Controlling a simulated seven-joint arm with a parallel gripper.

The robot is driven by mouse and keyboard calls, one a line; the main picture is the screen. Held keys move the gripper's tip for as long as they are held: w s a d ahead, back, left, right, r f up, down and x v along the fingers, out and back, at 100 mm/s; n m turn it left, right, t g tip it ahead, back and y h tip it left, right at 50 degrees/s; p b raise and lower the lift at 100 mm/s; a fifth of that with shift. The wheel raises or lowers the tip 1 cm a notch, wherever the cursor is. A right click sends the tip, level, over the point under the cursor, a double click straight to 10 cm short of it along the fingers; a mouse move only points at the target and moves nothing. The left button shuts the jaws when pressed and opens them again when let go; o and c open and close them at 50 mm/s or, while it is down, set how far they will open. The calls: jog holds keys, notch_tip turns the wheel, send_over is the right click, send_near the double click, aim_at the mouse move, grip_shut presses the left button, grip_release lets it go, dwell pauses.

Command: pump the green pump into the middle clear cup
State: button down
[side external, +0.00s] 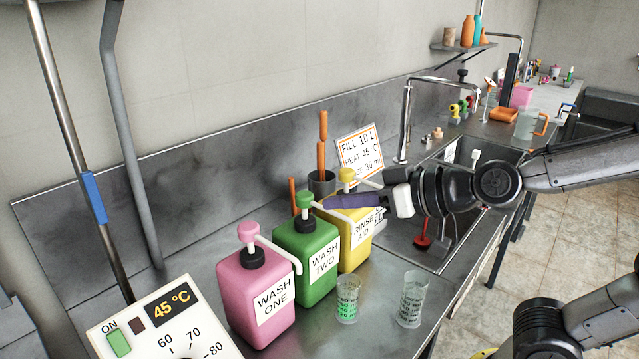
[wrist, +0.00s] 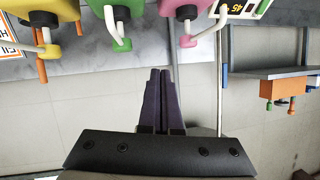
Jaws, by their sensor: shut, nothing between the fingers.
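The green pump bottle (side external: 307,260), labelled WASH TWO, stands between the pink and yellow bottles. Its green pump head (side external: 304,200) is up, with a white spout toward the front. Two clear cups with printed marks stand before the bottles: one in front of the green bottle (side external: 348,299), greenish low down, and one to its right (side external: 411,299). I cannot tell which is the middle one. My gripper (side external: 328,202) is shut and empty, its purple fingers level, tips just right of the green head. In the wrist view the fingertips (wrist: 160,74) point between the green head (wrist: 122,45) and pink head.
The pink WASH ONE bottle (side external: 255,290) stands left and the yellow RINSE AID bottle (side external: 354,245) right, close by. A 45 °C control box (side external: 160,325) stands at front left. A sink (side external: 440,225) lies to the right. Bare steel counter surrounds the cups.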

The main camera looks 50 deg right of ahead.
jog(key=w+d+r+g+h, duration=0.2)
jog(key=w+d+r+g, duration=0.1)
jog(key=r, duration=0.5)
jog(key=shift+w+d+r+g+h, duration=0.2)
jog(key=shift+d+r+g+h, duration=0.2)
jog(key=shift+d+g, duration=0.4)
jog(key=shift+f, duration=0.1)
send_over(301, 193)
jog(key=s, duration=0.3)
jog(key=f, duration=0.7)
jog(key=shift+w+f, duration=0.25)
notch_tip(301, 193, down, 2)
jog(key=shift+s+f, duration=0.15)
jog(key=shift+f, duration=0.65)
jog(key=shift+f, duration=0.1)
